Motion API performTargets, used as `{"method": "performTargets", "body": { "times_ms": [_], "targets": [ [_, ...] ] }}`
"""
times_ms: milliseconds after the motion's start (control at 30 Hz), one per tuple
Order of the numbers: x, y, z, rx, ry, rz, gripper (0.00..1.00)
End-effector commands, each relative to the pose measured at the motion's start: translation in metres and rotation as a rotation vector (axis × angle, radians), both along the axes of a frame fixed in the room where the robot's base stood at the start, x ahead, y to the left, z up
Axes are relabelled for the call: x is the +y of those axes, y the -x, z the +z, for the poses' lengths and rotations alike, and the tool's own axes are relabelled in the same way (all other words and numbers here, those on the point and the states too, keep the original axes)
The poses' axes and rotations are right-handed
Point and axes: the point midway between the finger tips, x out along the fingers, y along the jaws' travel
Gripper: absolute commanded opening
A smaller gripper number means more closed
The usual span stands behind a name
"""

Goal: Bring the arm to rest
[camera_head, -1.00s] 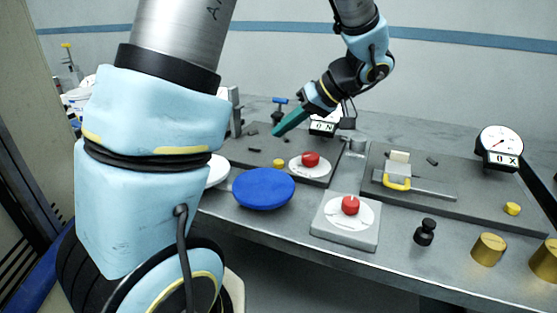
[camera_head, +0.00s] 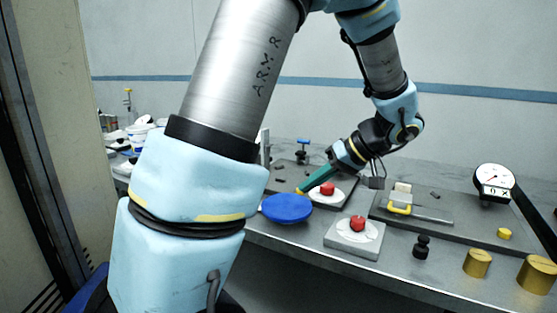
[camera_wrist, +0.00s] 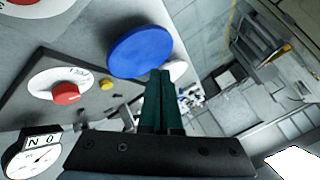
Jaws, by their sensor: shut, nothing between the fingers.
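My gripper (camera_head: 303,190) has long teal fingers that lie together with nothing between them. In the head view it points down and left, in front of the left dark board (camera_head: 285,172). In the wrist view the closed fingers (camera_wrist: 160,73) point at the edge of a blue round disc (camera_wrist: 141,50). I cannot tell the gap between them. My arm arches from the left foreground over the bench to the gripper.
A red knob (camera_head: 327,188) on a white dial is close to the gripper. A second red knob (camera_head: 358,223) sits on a grey block (camera_head: 350,242). To the right are a yellow-handled slide (camera_head: 400,208), a dial gauge (camera_head: 494,183), a black knob (camera_head: 421,247) and brass cylinders (camera_head: 478,263).

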Motion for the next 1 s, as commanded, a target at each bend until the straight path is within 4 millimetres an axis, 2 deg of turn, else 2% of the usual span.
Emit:
{"method": "performTargets", "body": {
  "times_ms": [67,567,767,1000],
  "targets": [
    [0.000,0.000,0.000,0.000,0.000,0.000,0.00],
    [0.044,0.020,-0.028,0.259,0.130,-0.060,0.00],
    [0.069,0.036,-0.044,0.391,0.260,-0.129,0.00],
    [0.107,0.061,-0.065,0.466,0.517,-0.303,0.00]
  ]
}}
